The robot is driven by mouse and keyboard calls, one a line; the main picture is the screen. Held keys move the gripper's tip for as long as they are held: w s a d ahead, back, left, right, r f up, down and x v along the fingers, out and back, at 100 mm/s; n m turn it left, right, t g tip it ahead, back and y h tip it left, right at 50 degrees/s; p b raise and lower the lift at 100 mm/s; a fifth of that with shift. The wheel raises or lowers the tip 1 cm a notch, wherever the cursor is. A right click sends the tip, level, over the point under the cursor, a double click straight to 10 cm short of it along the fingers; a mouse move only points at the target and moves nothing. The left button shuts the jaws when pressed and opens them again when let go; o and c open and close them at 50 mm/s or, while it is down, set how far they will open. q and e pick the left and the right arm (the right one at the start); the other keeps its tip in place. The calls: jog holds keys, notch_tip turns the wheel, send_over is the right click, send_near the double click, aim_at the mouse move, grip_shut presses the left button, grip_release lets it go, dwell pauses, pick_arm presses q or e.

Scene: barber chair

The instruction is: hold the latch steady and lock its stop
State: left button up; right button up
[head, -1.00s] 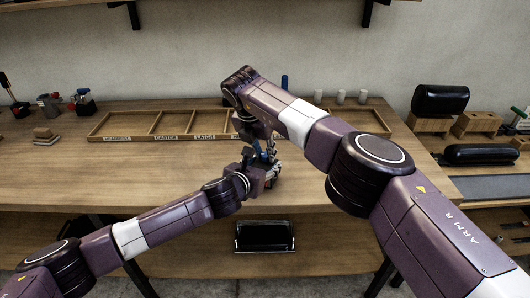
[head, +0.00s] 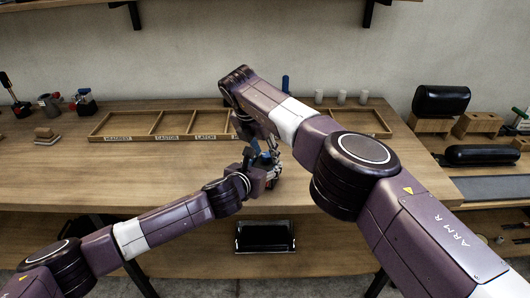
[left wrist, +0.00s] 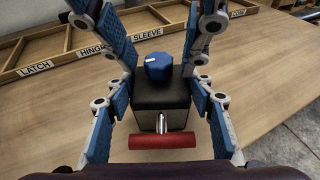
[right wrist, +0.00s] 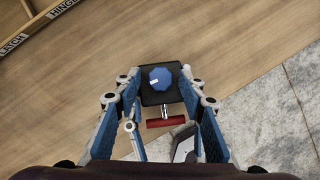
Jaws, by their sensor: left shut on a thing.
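The latch is a small block with a black top (left wrist: 160,90), a metal lower body and a red crossbar (left wrist: 162,141) on a short metal stem. A blue faceted knob (left wrist: 158,66), apparently its stop, sits on top; it also shows in the right wrist view (right wrist: 161,78). My left gripper (head: 262,174) is shut on the latch, a finger on each side, near the table's front edge. My right gripper (right wrist: 160,82) is open above the latch, its fingers on either side of the knob with gaps between. In the head view my arms mostly hide the latch.
A wooden tray (head: 130,138) with labelled compartments lies behind the latch. Small blocks (head: 46,136) and tools stand at the left. Black cushions (head: 440,100) are at the right. A black object (head: 262,237) sits below the tabletop. The table's left middle is clear.

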dwell(0.3)
jog(key=v, duration=0.8)
jog(key=shift+d, duration=0.1)
